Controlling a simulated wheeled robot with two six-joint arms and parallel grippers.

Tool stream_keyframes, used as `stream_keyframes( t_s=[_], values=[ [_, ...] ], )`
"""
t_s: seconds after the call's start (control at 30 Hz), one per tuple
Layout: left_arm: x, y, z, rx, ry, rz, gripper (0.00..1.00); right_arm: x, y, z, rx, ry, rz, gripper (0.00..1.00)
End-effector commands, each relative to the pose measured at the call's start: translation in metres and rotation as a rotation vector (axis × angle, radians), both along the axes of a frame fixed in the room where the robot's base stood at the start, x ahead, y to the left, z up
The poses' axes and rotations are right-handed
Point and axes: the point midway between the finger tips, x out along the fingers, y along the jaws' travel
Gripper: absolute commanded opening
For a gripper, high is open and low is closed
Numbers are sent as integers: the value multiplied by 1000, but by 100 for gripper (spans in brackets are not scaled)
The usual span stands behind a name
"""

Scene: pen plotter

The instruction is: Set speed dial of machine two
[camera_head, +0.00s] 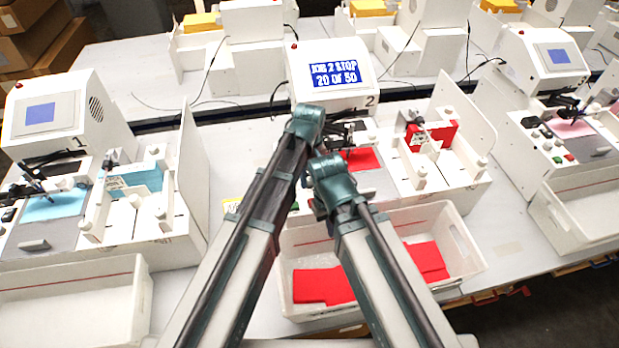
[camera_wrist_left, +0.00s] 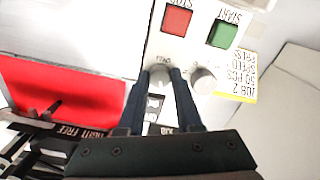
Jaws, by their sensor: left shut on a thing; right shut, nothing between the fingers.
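Machine two (camera_head: 330,72) stands at the centre in the head view, its blue screen reading "JOB 2 STOP" and "20 OF 50". In the left wrist view, my left gripper (camera_wrist_left: 161,72) is shut on a pale round dial (camera_wrist_left: 160,79); its printed label is too blurred to read surely. A second pale knob (camera_wrist_left: 204,80) sits beside the right finger. A red stop button (camera_wrist_left: 177,20) and a green start button (camera_wrist_left: 223,34) lie beyond. In the head view my arms hide this panel. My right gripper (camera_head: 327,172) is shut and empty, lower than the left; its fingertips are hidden.
A yellow note (camera_wrist_left: 238,78) mentioning job 2 and speed is beside the panel. Red sheet material (camera_wrist_left: 60,90) lies near the dark pen carriage (camera_wrist_left: 30,140). A white bin (camera_head: 455,240) with red pieces stands in front; similar machines flank machine two.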

Motion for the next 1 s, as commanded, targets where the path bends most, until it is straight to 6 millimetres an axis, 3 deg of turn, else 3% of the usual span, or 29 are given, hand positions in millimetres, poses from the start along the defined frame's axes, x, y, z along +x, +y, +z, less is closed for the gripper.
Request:
stream_keyframes(
  t_s=[0.03, 0.07, 0.23, 0.67, 1.0],
  values=[
    [0, 0, 0, 0, 0, 0, 0, 0, 0, 0, 0, 0, 0, 0],
    [0, 0, 0, 0, 0, 0, 36, 0, 0, 0, 0, 0, 0, 0],
    [0, 0, 0, 0, 0, -1, 64, 0, 0, 0, 0, 0, 0, 0],
    [0, 0, 5, 0, 0, -1, 64, 0, 0, 5, 0, 0, 0, 0],
    [0, 0, 40, 0, 0, -1, 64, 0, 0, 40, 0, 0, -1, 0]
  ],
)
